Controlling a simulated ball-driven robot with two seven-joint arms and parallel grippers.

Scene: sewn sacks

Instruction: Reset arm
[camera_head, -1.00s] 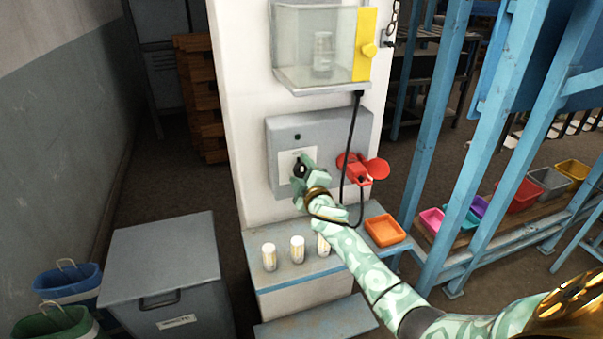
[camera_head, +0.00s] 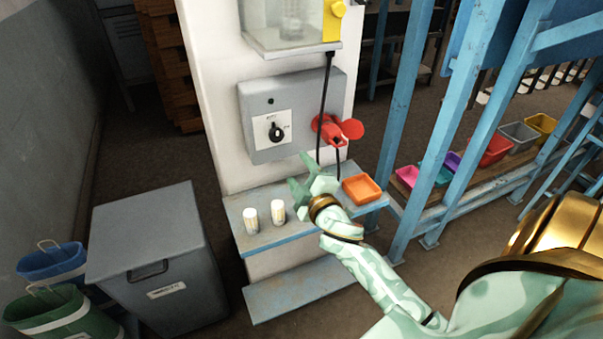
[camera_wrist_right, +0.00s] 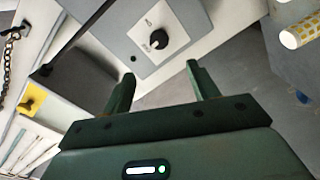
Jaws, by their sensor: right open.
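My right gripper (camera_head: 300,172) is open and empty in the head view, in front of the white column and over the blue-edged shelf (camera_head: 238,204). Its two fingers also show apart in the right wrist view (camera_wrist_right: 162,88). A black rotary knob (camera_head: 276,132) sits on a grey switch box (camera_head: 256,96) above the gripper. The knob shows beyond the fingertips in the wrist view (camera_wrist_right: 158,40), apart from them. My left gripper is not in view.
Two white cylinders (camera_head: 251,220) (camera_head: 278,211) stand on the shelf left of the gripper. An orange tray (camera_head: 361,189) lies right of it. A red padlock-like fitting (camera_head: 335,130) is beside the switch box. A grey lidded bin (camera_head: 150,240) and blue posts (camera_head: 395,130) flank the column.

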